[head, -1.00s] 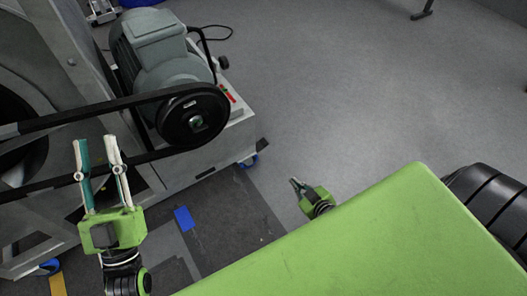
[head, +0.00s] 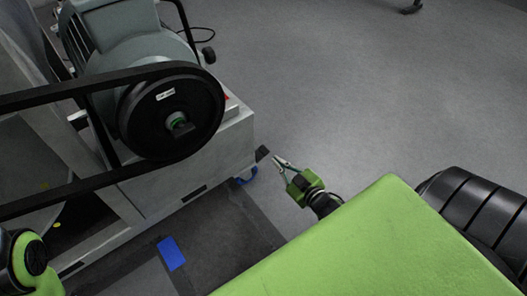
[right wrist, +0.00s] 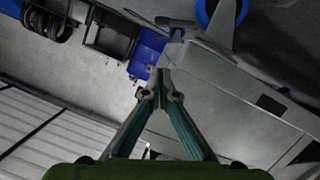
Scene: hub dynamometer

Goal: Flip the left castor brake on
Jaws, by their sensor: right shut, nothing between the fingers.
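A castor with a blue wheel (head: 246,176) stands under the near right corner of the grey machine base. A dark tab (head: 262,152), which looks like its brake pedal, sticks out at that corner. I cannot tell whether the brake is on or off. My right gripper (head: 281,163) is shut and empty, just right of the tab, with a small gap apparent. In the right wrist view the shut fingertips (right wrist: 160,86) point toward the base edge, and a blue wheel (right wrist: 203,14) shows at the top. Part of my left arm is at lower left; its gripper is out of view.
The machine base (head: 190,185) carries a motor with a large black pulley (head: 170,112) and belt on the left. A blue floor patch (head: 171,253) lies on a dark mat (head: 218,240). Grey floor (head: 340,90) to the right is clear.

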